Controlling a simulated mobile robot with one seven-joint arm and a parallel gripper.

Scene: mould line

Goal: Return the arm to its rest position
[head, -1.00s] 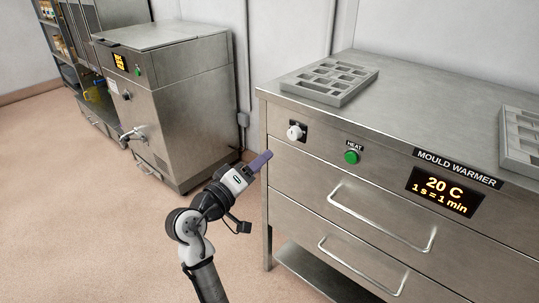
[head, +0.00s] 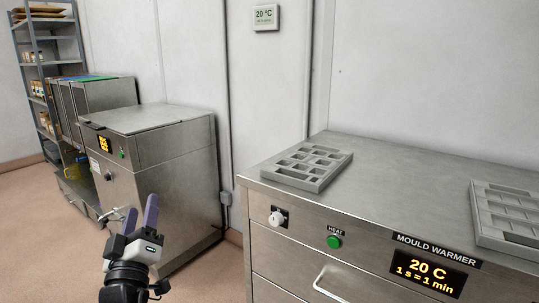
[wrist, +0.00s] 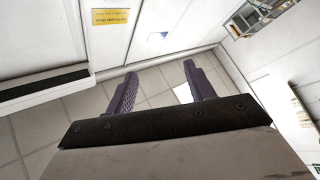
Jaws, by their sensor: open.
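My gripper (head: 141,218) is at the lower left of the head view, with its two purple fingers apart and pointing up. Nothing is between them. In the wrist view the same two fingers (wrist: 158,90) stand apart with only wall and ceiling behind them. The gripper is in front of the steel machine at the left and apart from the mould warmer (head: 380,221). Most of my arm is below the head view.
A grey mould (head: 307,166) lies on the warmer's top, another (head: 505,212) at its right edge. The warmer's display reads 20 C; it has a white knob (head: 278,217) and green button (head: 334,242). A steel machine (head: 160,160) and shelf (head: 45,60) stand left. A thermostat (head: 265,17) hangs on the wall.

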